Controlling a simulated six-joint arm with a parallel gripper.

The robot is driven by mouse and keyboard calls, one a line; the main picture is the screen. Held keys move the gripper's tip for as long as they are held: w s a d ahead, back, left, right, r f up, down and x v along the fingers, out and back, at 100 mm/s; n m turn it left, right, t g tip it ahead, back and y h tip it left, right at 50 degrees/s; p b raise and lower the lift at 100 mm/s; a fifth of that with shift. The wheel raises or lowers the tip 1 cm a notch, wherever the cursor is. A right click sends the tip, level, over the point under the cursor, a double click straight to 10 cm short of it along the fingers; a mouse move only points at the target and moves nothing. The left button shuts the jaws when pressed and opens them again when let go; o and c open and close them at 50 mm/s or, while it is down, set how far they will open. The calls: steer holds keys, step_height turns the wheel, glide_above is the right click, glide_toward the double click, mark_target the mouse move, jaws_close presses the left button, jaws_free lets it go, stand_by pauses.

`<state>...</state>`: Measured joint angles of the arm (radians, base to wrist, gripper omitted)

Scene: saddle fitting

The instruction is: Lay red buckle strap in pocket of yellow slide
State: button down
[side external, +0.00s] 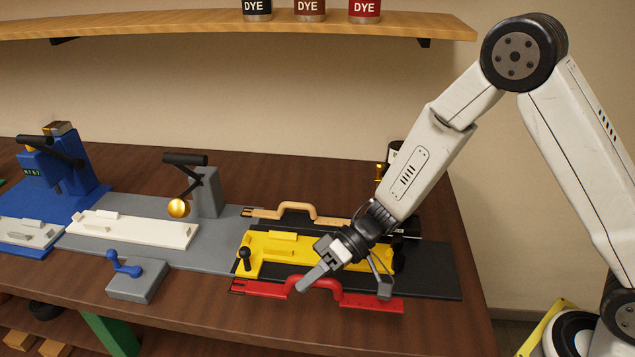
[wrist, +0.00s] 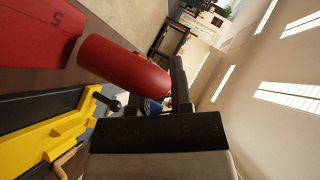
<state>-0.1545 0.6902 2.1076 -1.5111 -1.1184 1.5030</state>
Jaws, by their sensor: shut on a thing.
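The red buckle strap (side external: 370,302) runs along the front side of the yellow slide (side external: 285,262), outside its pocket. It is long and flat with a raised loop in the middle. My gripper (side external: 340,287) reaches down over it and is shut on the strap near this loop. In the wrist view the red loop (wrist: 120,65) lies close against a dark finger of my gripper (wrist: 178,85), and a flat strap end marked 5 (wrist: 42,35) shows. I cannot tell whether the strap touches the surface below. The slide (wrist: 50,138) has a black knob at its left end; my gripper hides its right part.
A tan strap (side external: 298,211) of similar shape lies behind the slide. The slide sits on a black plate (side external: 440,272). To the left are a grey lever press (side external: 204,190), a white fixture (side external: 135,229), a blue-handled block (side external: 137,280) and a blue machine (side external: 65,172).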

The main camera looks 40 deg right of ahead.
steer(key=w+f, duration=0.1)
steer(key=w+a+f, duration=0.1)
steer(key=w+f, duration=0.1)
steer(key=w+a+f, duration=0.1)
steer(key=shift+w+f, duration=0.3)
steer(key=shift+w, duration=0.05)
steer(key=shift+w+a+f, duration=0.25)
steer(key=shift+w+f, duration=0.15)
steer(key=shift+f, duration=0.1)
steer(key=shift+w+a+f, duration=0.2)
steer(key=shift+w+f, duration=0.2)
steer(key=shift+f, duration=0.2)
steer(key=shift+w+f, duration=0.1)
steer(key=shift+f, duration=1.25)
steer(key=shift+f, duration=0.15)
steer(key=c, duration=0.5)
jaws_free()
steer(key=shift+c, duration=0.2)
steer(key=shift+d, duration=0.1)
